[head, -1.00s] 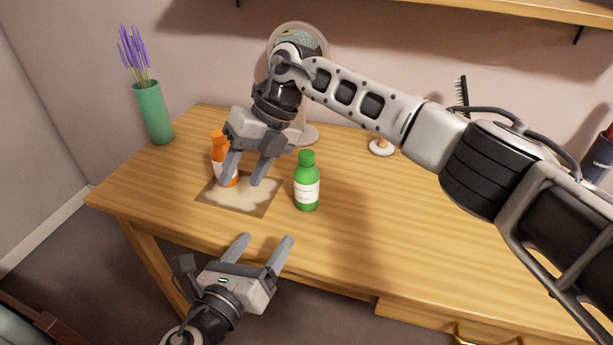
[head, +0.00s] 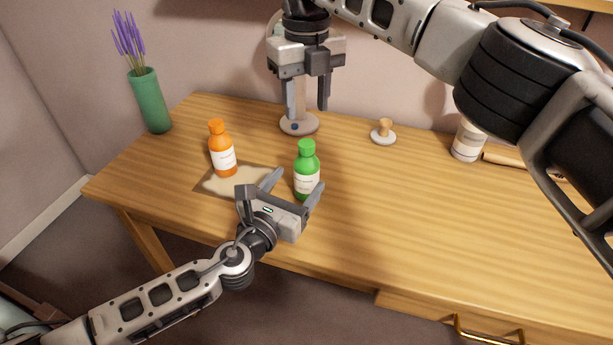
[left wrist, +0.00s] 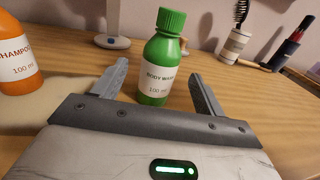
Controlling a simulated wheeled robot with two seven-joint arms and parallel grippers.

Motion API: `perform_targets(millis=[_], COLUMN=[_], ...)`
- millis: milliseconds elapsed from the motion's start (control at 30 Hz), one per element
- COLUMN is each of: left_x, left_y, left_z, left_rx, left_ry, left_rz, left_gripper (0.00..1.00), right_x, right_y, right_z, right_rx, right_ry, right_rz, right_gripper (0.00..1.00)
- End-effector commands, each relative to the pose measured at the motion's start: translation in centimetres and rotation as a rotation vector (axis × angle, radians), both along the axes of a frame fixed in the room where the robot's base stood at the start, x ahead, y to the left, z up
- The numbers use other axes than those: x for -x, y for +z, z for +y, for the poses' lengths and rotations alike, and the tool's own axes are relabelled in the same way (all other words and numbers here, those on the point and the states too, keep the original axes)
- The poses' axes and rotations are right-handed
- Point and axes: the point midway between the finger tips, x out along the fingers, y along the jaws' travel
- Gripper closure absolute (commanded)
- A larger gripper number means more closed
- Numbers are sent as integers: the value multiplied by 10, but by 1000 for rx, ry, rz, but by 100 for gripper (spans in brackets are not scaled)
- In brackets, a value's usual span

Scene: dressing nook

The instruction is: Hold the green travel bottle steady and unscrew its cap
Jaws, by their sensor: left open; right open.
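The green travel bottle (head: 306,170) stands upright on the wooden table, its green cap (head: 306,147) on top and a white label on its front. In the left wrist view the bottle (left wrist: 158,60) reads "body wash, 100 ml". My left gripper (head: 296,187) is open, low over the table's front part, with its fingers pointing at the bottle, one toward each side. In the left wrist view a gap shows on both sides of the bottle. My right gripper (head: 306,106) is open and empty, raised behind the bottle and pointing down.
An orange shampoo bottle (head: 222,150) stands at the back edge of a beige mat (head: 214,187), left of the green bottle. A green vase (head: 150,101) stands at the back left. A small wooden-knobbed item (head: 384,132) and a white container (head: 468,141) stand behind right.

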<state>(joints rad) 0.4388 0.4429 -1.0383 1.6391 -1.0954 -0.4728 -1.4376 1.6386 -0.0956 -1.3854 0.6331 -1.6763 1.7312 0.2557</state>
Motion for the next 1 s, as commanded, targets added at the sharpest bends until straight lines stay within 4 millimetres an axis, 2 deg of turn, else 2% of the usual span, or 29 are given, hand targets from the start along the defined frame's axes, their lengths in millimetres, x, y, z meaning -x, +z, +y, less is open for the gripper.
perform_targets(millis=[100, 300, 700, 933, 967, 1000], left_x=[-19, -38, -44, -44, -43, -44], left_y=[1, 0, 0, 0, 0, 0], left_z=[-10, -20, -22, -22, -22, -22], left_rx=[0, 0, 1, 0, 0, 0], left_ry=[-1, -1, 0, 0, 0, 0], left_rz=[-1, 0, 0, 1, 1, 1], left_gripper=[28, 28, 28, 92, 100, 100], right_x=[0, 0, 0, 0, 0, 0], right_y=[0, 0, 0, 0, 0, 0], right_z=[0, 0, 0, 0, 0, 0], right_rx=[-1, -1, -1, -1, -1, -1], right_ry=[0, 1, 1, 1, 1, -1], right_rz=[0, 0, 0, 0, 0, 0], right_gripper=[55, 55, 55, 55, 55, 55])
